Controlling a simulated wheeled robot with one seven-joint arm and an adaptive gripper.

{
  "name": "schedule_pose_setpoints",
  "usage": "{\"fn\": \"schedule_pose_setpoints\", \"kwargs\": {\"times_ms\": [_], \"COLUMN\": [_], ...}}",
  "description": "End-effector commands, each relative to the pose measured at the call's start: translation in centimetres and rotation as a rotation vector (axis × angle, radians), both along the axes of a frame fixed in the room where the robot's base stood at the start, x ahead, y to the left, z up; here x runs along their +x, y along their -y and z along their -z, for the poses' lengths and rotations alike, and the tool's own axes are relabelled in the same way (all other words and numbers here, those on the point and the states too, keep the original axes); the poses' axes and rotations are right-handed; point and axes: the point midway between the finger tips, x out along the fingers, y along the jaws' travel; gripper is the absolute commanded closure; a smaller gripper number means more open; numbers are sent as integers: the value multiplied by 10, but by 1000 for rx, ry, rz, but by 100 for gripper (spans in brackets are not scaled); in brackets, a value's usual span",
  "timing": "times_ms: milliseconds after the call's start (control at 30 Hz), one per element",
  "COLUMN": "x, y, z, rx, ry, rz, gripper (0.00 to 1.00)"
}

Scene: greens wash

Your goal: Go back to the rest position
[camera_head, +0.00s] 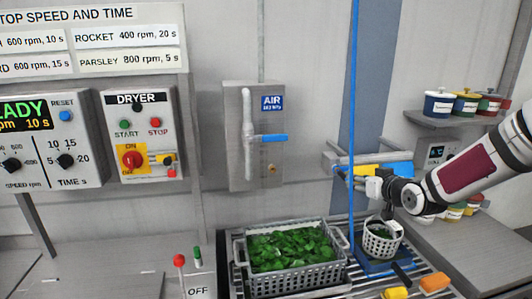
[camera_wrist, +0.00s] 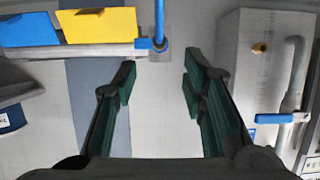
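My gripper (camera_wrist: 160,72) shows in the wrist view with its two dark green fingers spread apart and nothing between them. In the head view my gripper (camera_head: 368,186) is at the right, at the end of my white and maroon arm. It is in front of the wall, above a small white basket (camera_head: 383,243) with a little green in it. I see no contact between the gripper and the basket, though the gap is hard to judge.
A grey crate (camera_head: 296,281) of leafy greens stands left of the basket on a slatted rack. The air box (camera_head: 238,150) with a blue valve handle (camera_head: 270,138) is on the wall. A blue vertical hose (camera_head: 353,90) runs near my gripper. Shelves with several jars (camera_head: 438,104) are at the right.

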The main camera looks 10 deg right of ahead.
Motion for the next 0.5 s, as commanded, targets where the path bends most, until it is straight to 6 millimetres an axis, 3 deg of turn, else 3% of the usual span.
{"fn": "schedule_pose_setpoints", "kwargs": {"times_ms": [267,500], "x": [-19,-70], "y": [-45,-88], "z": [-1,-26], "rx": [-125,-243], "ry": [-205,-410], "rz": [-19,26], "gripper": [62,62]}}
